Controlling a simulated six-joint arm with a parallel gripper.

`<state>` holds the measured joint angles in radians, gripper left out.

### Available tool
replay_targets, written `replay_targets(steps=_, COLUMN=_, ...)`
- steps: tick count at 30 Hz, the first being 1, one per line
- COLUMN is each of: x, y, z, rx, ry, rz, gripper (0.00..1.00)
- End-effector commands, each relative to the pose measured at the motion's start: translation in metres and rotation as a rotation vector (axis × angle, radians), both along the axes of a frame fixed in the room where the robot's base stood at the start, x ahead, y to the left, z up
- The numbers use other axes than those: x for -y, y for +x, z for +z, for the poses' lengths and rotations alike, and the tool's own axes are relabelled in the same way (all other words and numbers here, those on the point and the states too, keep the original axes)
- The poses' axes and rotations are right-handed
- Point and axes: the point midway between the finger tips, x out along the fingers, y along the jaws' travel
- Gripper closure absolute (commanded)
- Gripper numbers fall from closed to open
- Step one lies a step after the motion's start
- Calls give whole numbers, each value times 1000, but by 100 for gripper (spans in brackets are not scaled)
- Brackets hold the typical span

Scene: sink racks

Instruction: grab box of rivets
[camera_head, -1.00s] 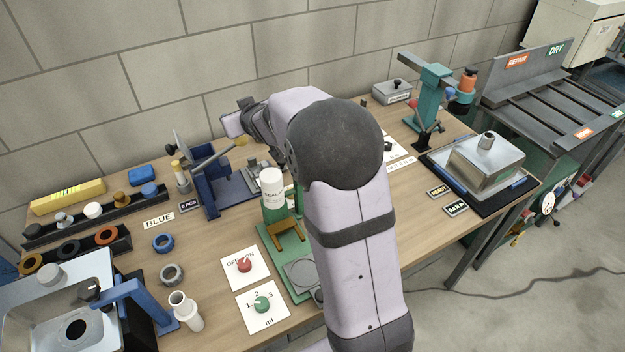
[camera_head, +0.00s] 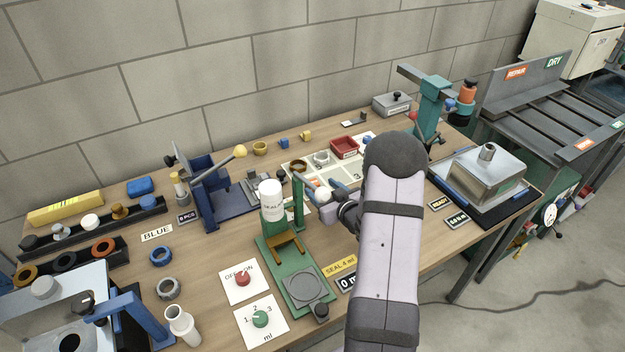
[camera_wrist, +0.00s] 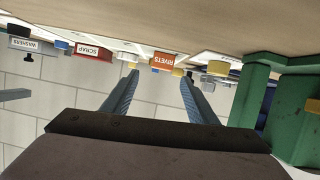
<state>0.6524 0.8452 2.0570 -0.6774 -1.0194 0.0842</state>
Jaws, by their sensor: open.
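The box of rivets (camera_wrist: 163,60) is a small orange box with a "RIVETS" label, seen upside down in the wrist view. It stands beyond my gripper (camera_wrist: 160,76), centred between the two blue fingertips. The fingers are apart with nothing between them. In the head view, my gripper (camera_head: 323,184) is low over the bench, pointing to the back left. A small orange patch (camera_head: 311,183) by the fingertips looks like the rivets box, mostly hidden there; the gap to it is hard to judge.
The green sealing stand (camera_head: 298,205) is close on the gripper's left and also shows in the wrist view (camera_wrist: 250,95). A red scrap box (camera_head: 344,147) and a grey washers box (camera_head: 391,103) stand behind. Small yellow and blue parts sit near the wall.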

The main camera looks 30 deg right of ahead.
Motion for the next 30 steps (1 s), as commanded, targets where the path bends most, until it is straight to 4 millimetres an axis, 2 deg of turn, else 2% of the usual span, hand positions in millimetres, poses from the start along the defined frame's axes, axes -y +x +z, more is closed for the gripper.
replay_targets(steps=3, x=-3, y=-9, z=-2, rx=-25, ry=59, rz=-30, gripper=47)
replay_targets(steps=8, x=-4, y=-10, z=-5, rx=-31, ry=75, rz=-40, gripper=47)
replay_targets(steps=16, x=-3, y=7, z=-12, rx=-31, ry=73, rz=-38, gripper=47)
replay_targets(steps=25, x=-2, y=15, z=-14, rx=-30, ry=72, rz=-38, gripper=47)
replay_targets(steps=30, x=-1, y=30, z=-19, rx=-30, ry=72, rz=-38, gripper=47)
